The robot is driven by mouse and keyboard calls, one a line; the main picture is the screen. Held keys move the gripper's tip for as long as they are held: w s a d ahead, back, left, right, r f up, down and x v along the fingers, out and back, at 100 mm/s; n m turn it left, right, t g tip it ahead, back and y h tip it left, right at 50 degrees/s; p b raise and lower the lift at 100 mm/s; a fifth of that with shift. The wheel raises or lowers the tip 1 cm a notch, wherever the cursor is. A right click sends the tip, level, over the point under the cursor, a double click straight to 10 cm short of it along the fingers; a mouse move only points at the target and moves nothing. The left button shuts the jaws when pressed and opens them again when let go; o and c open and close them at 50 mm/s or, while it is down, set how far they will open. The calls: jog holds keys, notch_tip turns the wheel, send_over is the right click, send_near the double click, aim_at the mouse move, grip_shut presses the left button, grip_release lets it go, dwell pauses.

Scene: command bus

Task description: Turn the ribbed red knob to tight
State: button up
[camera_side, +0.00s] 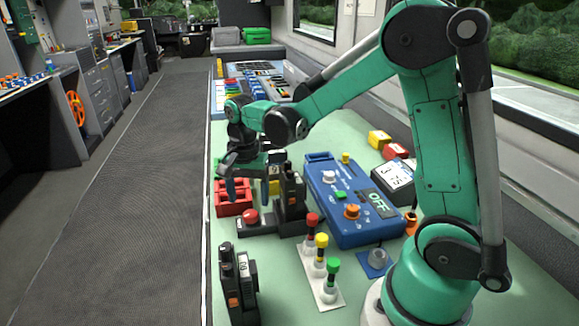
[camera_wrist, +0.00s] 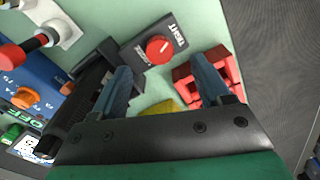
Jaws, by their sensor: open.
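The ribbed red knob (camera_wrist: 159,49) sits on a dark plate lettered "TIGHT" in the wrist view. It also shows in the side view (camera_side: 247,216), on a dark base on the bench. My gripper (camera_wrist: 160,72) is open and empty, its two blue fingers spread apart. In the wrist view the knob appears between and just beyond the fingertips. In the side view my gripper (camera_side: 246,190) hangs over the bench just behind the knob, and I see no contact. The knob's pointer marking is too small to read.
A red crate (camera_side: 233,210) stands beside the knob, close to one finger. A tall black device (camera_side: 291,200) stands on the other side. A blue panel (camera_side: 335,222) reading "OFF" and a white strip with coloured levers (camera_side: 325,293) are nearby.

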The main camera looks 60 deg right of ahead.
aim_at(251, 213)
jog(key=shift+f, duration=1.95)
